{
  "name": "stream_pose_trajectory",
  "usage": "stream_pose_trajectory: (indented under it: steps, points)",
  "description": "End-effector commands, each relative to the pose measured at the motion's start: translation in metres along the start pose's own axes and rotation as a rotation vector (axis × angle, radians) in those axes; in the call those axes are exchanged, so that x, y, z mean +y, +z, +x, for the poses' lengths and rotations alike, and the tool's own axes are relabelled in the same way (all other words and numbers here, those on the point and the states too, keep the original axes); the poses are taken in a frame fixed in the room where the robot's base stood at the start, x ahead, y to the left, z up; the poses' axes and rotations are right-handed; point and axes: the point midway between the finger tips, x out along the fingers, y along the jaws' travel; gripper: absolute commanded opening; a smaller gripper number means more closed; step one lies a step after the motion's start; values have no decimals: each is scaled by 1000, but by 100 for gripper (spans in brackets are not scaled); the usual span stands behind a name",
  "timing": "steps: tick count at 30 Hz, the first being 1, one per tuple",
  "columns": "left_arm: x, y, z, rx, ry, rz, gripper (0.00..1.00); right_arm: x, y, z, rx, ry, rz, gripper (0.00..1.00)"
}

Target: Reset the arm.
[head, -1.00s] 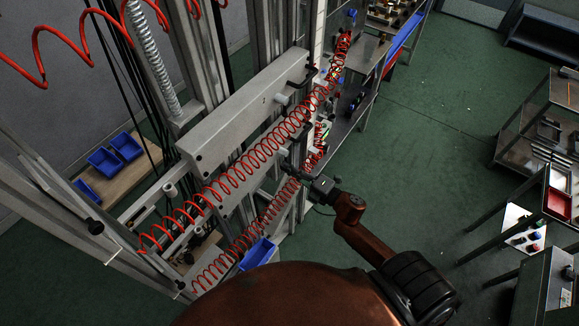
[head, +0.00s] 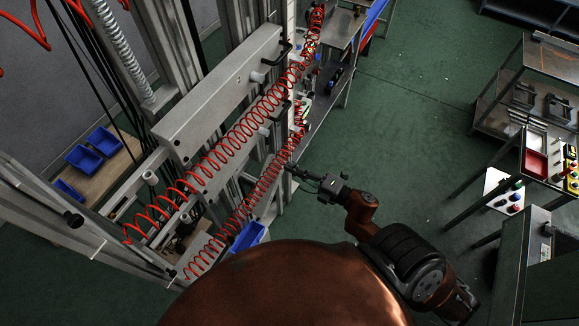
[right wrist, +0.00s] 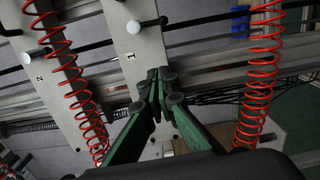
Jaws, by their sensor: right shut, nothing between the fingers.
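My right gripper (head: 293,169) reaches in from the lower right in the head view, close to the lower red coiled hose. In the right wrist view its green-sided fingers (right wrist: 157,85) meet at the tips with nothing between them. Beyond the fingertips there is a grey panel marked 1 (right wrist: 137,60) with a white knob (right wrist: 133,27). Whether the fingertips touch anything is unclear. My left gripper does not show.
Red coiled hoses (head: 240,128) run along the metal frame near my right gripper. A grey beam (head: 215,95) with black handles lies behind them. Blue bins (head: 248,237) sit by the frame. Benches (head: 535,85) stand at the right; green floor between is open.

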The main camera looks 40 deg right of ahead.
Motion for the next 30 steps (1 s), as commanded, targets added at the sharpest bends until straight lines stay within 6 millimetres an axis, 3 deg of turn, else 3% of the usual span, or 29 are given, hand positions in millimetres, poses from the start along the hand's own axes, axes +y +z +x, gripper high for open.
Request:
stream_pose_trajectory:
  steps: [11,14,16,20,24,30]
  points:
    - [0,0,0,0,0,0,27,-1,0,0,-1,-1,2,0]
    - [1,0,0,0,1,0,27,-13,6,0,-19,-18,28,0]
    - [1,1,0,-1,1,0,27,-36,16,-1,-52,-47,78,0]
    - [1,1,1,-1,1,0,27,-110,43,-10,-159,-140,237,0]
    - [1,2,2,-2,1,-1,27,-209,62,-32,-302,-259,445,0]
    - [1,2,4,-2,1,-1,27,-346,60,-84,-514,-431,728,0]
